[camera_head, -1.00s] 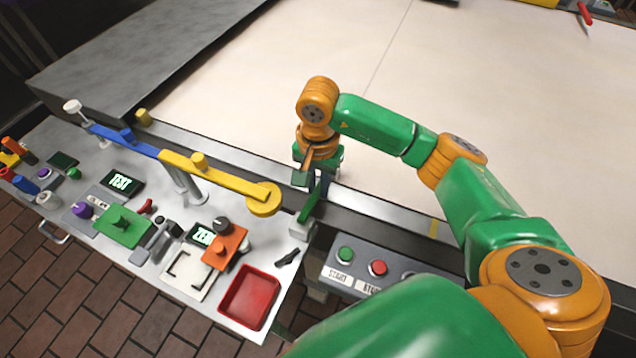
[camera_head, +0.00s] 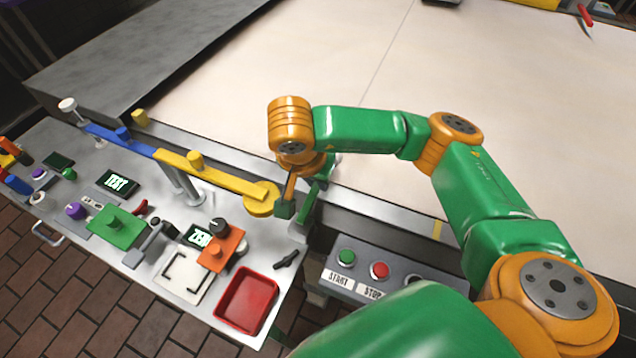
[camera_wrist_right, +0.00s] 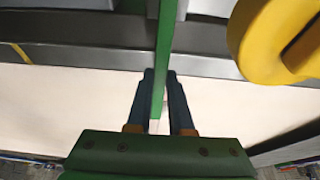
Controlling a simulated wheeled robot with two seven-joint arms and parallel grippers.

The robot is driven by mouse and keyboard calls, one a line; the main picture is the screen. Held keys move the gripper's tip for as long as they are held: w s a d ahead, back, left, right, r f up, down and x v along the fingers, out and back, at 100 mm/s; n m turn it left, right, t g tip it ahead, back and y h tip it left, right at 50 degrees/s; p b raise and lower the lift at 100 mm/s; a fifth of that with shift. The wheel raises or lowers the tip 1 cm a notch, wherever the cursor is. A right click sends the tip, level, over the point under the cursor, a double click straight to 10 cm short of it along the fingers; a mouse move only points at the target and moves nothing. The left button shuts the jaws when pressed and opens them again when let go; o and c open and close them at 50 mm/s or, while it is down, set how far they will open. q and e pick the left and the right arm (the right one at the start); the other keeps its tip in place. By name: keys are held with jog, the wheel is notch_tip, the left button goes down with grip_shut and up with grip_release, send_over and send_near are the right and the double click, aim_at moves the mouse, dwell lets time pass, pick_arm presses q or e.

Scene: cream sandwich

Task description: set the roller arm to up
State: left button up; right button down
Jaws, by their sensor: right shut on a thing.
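A thin green bar (camera_head: 308,208) rises at a slant from a pale block (camera_head: 298,231) at the corner of the metal table. A long arm with a blue part (camera_head: 118,138) and a yellow part (camera_head: 215,173) stands on posts, ending in a yellow disc (camera_head: 262,200). No label tells which is the roller arm. In the right wrist view, my right gripper (camera_wrist_right: 160,76) is shut on the green bar (camera_wrist_right: 165,45), with the yellow disc (camera_wrist_right: 262,35) close on the right. My left gripper is out of view.
A red tray (camera_head: 246,299), an orange block (camera_head: 222,249) and a green block (camera_head: 118,226) crowd the table. A button panel (camera_head: 362,272) sits at the right. The wide pale belt (camera_head: 440,90) behind is mostly clear.

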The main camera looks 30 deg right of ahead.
jog(key=shift+s+a+r+t+h+p, duration=0.25)
jog(key=shift+r+t+h+p, duration=0.1)
jog(key=shift+r+t+h, duration=0.3)
jog(key=shift+s+a+r+t+h, duration=0.15)
jog(key=shift+a+t+h, duration=0.05)
jog(key=shift+t+h, duration=0.2)
jog(key=c, duration=0.8)
grip_release()
jog(key=shift+s+a, duration=0.1)
jog(key=shift+a, duration=0.05)
jog(key=v, duration=0.7)
jog(key=shift+a, duration=0.15)
